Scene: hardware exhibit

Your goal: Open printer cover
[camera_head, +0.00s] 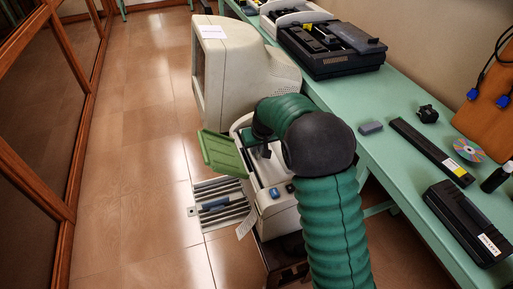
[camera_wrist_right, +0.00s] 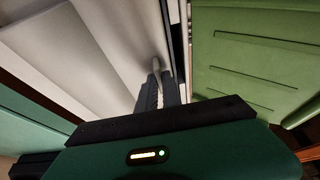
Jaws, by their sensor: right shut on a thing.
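The printer (camera_head: 283,205) is a pale box with blue buttons, below and in front of a large beige monitor. A green panel (camera_head: 222,153) stands out tilted at its left side; it also shows in the right wrist view (camera_wrist_right: 255,60). My right gripper (camera_head: 262,150) reaches down onto the printer's top beside the green panel, partly hidden by my green arm. In the right wrist view its fingers (camera_wrist_right: 158,92) are shut on a thin pale tab (camera_wrist_right: 157,68) by a pale panel (camera_wrist_right: 95,45), which looks like the printer cover. My left gripper is out of view.
The beige monitor (camera_head: 240,75) stands behind the printer. A green bench (camera_head: 375,150) runs along the right with a black device (camera_head: 330,48), a dark bar (camera_head: 430,150) and a disc (camera_head: 468,150). The tiled floor (camera_head: 130,150) is clear.

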